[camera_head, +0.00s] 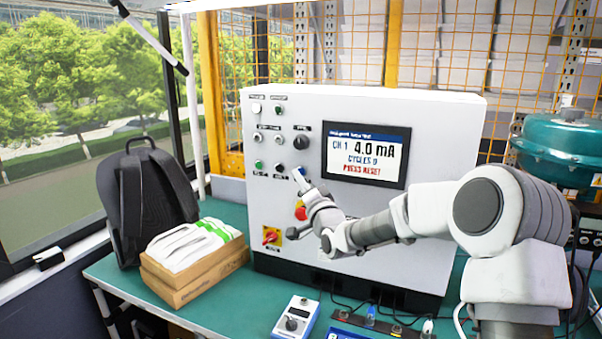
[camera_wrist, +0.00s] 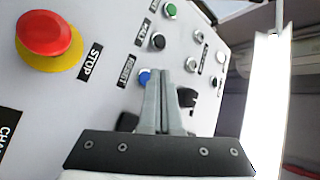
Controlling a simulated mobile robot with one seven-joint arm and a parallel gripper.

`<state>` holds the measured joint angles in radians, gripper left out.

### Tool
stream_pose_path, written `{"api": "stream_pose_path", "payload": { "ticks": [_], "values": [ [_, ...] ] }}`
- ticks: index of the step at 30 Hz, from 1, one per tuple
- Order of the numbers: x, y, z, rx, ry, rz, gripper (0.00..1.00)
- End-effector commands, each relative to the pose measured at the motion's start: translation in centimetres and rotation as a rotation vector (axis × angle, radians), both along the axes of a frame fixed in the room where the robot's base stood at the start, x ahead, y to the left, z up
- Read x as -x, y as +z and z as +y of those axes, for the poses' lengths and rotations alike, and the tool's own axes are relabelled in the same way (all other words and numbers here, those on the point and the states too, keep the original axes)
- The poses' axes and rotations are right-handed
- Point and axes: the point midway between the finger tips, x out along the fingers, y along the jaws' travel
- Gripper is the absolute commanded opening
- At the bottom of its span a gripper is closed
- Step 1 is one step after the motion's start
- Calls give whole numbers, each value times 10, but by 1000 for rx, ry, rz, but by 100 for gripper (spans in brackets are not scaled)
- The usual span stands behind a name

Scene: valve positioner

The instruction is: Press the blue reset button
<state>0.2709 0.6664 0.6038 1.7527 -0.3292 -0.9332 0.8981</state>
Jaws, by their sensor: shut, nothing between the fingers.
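The blue reset button (camera_wrist: 145,76) sits on the white panel beside a label reading RESET in the wrist view. In the head view a bit of blue (camera_head: 298,170) shows at my fingertips, and the rest of the button is hard to make out. My gripper (camera_wrist: 163,74) is shut and empty. Its fingertips lie just right of the button in the wrist view and partly overlap its edge. In the head view my gripper (camera_head: 303,180) is close in front of the panel. I cannot tell whether it touches the button.
The white control box (camera_head: 268,210) has a screen (camera_head: 366,155) reading 4.0 mA, CYCLES 0 and PRESS RESET. A red stop button (camera_wrist: 48,33) on yellow is nearby. A black knob (camera_head: 301,142) is above my gripper. A red-yellow switch (camera_head: 271,236) is lower left.

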Motion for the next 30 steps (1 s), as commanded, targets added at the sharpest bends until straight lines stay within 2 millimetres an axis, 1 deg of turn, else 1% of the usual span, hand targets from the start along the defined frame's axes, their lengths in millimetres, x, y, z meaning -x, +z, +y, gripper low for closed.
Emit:
{"api": "stream_pose_path", "payload": {
  "ticks": [18,30],
  "values": [
    [0,0,0,0,0,0,0],
    [-8,0,-3,0,0,0,0]
  ]
}}
